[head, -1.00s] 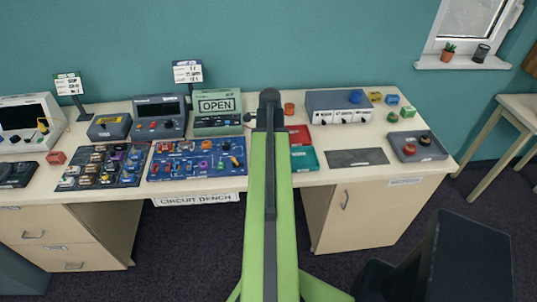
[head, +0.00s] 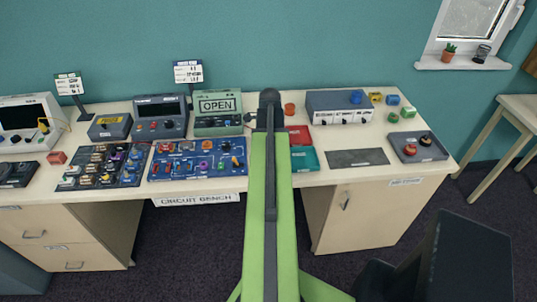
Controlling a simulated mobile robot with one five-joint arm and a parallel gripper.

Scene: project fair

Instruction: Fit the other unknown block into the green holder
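My green arm (head: 268,210) rises through the middle of the head view and covers part of the bench; my gripper is not visible. I cannot tell which thing is the green holder. A flat teal-green tray or pad (head: 304,158) lies just right of my arm, partly hidden by it. A green meter (head: 217,122) reading "OPEN" stands left of my arm. Small blocks lie at the back right: a yellow one (head: 375,97), a blue-green one (head: 392,100) and a green one (head: 408,112). Their markings are too small to read, and I cannot tell which is unknown.
A blue board (head: 170,174) with several components and a dark parts tray (head: 128,181) lie on the left. A red pad (head: 300,135), a grey box (head: 340,107), a dark mat (head: 357,157) and a grey tray (head: 432,151) with two knobs are on the right.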

